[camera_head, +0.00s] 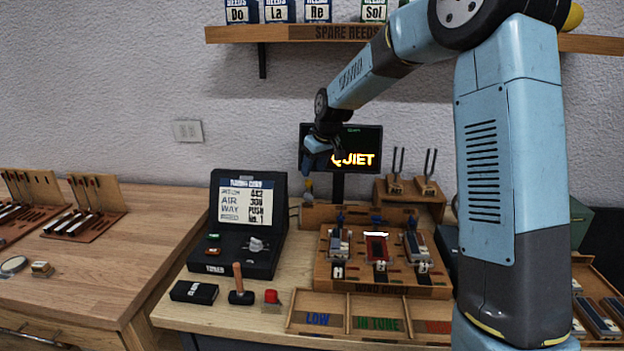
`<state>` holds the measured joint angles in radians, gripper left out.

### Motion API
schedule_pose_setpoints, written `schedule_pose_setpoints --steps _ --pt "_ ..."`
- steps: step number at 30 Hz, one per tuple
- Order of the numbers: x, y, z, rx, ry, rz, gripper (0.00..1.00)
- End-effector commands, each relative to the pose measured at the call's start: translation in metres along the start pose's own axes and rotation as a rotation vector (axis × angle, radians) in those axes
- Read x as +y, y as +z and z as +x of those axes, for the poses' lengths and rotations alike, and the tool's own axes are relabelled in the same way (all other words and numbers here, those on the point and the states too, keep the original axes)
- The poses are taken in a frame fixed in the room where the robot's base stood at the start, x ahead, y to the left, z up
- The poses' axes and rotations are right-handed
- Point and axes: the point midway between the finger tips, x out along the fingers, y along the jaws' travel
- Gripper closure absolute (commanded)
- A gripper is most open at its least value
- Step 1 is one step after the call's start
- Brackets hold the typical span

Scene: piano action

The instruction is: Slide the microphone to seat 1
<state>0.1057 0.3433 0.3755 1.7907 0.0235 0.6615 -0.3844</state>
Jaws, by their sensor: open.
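My gripper (318,158) is open and small in view, raised in front of the dark screen that reads QUIET. It is well above the bench and nothing shows in it. The wooden piano action block (330,282) stands below and to the right, with three seats side by side. The left seat (339,243) and right seat (417,246) hold blue-grey parts; the middle seat (377,248) is red. Small blue pieces stand behind the seats.
A black tuner box (250,262) stands left of the block. A mallet (240,290), a black case (194,292) and a red piece (271,297) lie in front. A sorting tray (335,333) fronts the block; tuning forks (430,172) stand behind. A shelf (285,34) hangs above.

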Motion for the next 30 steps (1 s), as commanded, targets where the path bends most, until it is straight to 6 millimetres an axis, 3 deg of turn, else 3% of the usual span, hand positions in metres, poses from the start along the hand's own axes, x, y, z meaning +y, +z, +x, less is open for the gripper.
schedule_pose_setpoints --steps 3,9,22,30 --pt "0.000 0.000 0.021 -0.002 -0.002 0.001 0.50" --pt "0.000 0.000 0.043 -0.001 -0.001 0.000 0.50" --pt "0.000 0.000 0.051 0.000 0.000 0.001 0.50" --pt "0.000 0.000 0.051 0.000 0.000 0.001 0.74"
